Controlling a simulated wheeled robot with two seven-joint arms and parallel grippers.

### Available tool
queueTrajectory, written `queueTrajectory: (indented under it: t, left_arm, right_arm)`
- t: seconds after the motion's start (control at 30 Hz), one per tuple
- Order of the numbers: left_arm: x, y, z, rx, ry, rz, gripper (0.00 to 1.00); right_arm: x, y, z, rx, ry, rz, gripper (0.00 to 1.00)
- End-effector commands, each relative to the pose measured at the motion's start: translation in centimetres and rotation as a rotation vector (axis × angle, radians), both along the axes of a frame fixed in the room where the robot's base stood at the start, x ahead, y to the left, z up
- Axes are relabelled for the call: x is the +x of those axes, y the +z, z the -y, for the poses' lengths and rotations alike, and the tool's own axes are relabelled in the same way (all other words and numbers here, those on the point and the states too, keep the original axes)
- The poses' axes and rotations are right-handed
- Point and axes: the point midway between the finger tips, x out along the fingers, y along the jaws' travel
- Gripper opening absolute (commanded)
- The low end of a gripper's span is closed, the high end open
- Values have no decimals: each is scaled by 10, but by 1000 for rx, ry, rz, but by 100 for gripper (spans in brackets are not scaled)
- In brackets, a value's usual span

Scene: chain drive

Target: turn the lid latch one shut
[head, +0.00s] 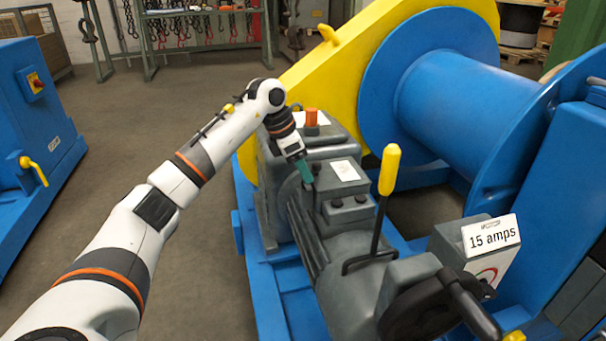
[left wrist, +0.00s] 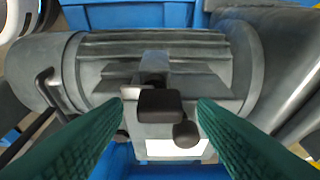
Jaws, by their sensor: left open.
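Two small dark latches sit on the grey terminal box (head: 348,212) on top of the ribbed motor: one on the left (head: 337,203), one on the right (head: 361,198). I cannot tell which is latch one. In the left wrist view a dark block-shaped latch (left wrist: 160,106) appears between the green fingertips, with a rounder dark knob (left wrist: 186,134) beside it. My left gripper (head: 305,172) points down just behind and left of the box. In the wrist view its fingers (left wrist: 163,102) are spread, with nothing held. My right gripper is not in view.
A yellow-handled lever (head: 388,170) rises just right of the box. A "15 amps" sign (head: 491,236) stands further right. The grey gearbox (head: 330,150), blue drum (head: 460,95) and yellow guard (head: 335,70) lie behind.

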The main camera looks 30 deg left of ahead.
Motion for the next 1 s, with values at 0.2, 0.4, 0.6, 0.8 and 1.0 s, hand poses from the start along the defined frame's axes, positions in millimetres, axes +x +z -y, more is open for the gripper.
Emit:
queueTrajectory:
  t: [0.2, 0.4, 0.6, 0.8, 1.0]
  left_arm:
    - [2, -8, 2, -1, 0, -1, 53]
    - [2, -7, 2, -1, 0, 0, 51]
    - [2, -7, 2, -1, 0, 0, 18]
    - [2, -7, 2, 0, 4, 0, 8]
    - [2, -4, 2, 0, 48, 0, 8]
  right_arm:
    - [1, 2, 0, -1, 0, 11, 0]
    - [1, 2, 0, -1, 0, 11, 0]
    - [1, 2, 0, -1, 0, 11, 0]
    - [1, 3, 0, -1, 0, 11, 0]
    - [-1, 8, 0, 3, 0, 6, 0]
